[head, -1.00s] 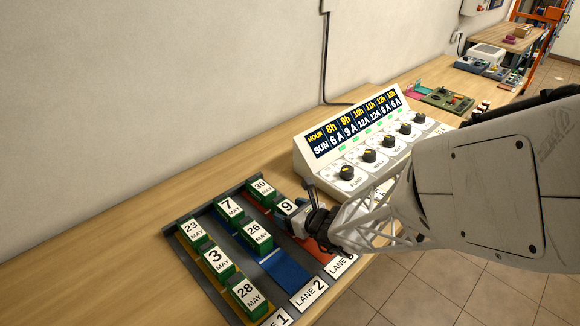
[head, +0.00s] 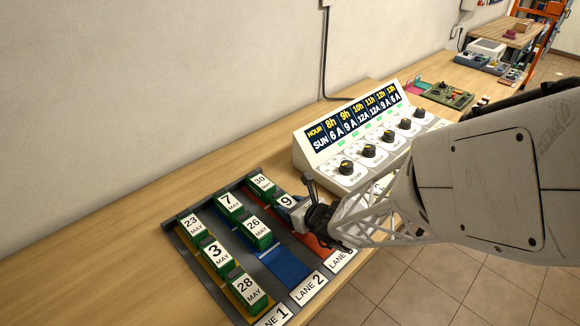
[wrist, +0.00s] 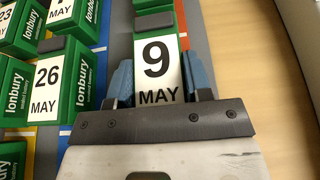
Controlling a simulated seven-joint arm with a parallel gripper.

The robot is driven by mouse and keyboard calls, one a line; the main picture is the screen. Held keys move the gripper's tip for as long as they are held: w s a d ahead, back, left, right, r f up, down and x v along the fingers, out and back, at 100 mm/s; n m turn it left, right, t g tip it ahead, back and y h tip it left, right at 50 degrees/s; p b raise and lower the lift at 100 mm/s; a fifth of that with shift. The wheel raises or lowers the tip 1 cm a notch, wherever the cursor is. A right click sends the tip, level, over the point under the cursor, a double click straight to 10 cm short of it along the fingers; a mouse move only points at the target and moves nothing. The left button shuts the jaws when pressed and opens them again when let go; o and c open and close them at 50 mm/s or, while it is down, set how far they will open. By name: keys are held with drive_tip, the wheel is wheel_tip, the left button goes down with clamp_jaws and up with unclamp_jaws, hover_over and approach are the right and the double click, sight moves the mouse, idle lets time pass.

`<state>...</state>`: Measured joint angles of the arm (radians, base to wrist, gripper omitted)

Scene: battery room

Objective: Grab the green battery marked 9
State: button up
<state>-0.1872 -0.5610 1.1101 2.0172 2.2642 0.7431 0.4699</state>
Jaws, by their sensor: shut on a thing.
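The green battery marked 9 MAY (wrist: 156,65) sits between the two blue-padded fingers of my gripper (wrist: 160,85) in the wrist view, and the fingers are shut on it. In the head view the battery's white 9 label (head: 286,201) shows at the right lane of the tray (head: 285,265), partly hidden by my gripper (head: 300,208). I cannot tell whether it rests on the lane or is slightly lifted. A green battery marked 30 (head: 262,183) stands just behind it in the same lane.
Batteries 7 (head: 230,202) and 26 (head: 256,230) stand in lane 2. Batteries 23 (head: 191,224), 3 (head: 216,253) and 28 (head: 247,290) stand in lane 1. A white control console (head: 350,150) with knobs stands close to the right of the tray. The table's left part is clear.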

drive_tip(key=shift+r, duration=0.1)
drive_tip(key=shift+r, duration=0.7)
wheel_tip(320, 180, up, 2)
drive_tip(key=shift+r, duration=0.1)
drive_tip(key=s+d, duration=0.1)
drive_tip(key=s, duration=0.4)
drive_tip(key=s+d, duration=0.2)
drive_tip(key=s, duration=0.3)
drive_tip(key=s+d+r, duration=0.1)
drive_tip(key=s+d, duration=0.1)
drive_tip(key=s, duration=0.3)
drive_tip(key=shift+d+r, duration=0.1)
drive_tip(key=shift+d, duration=0.1)
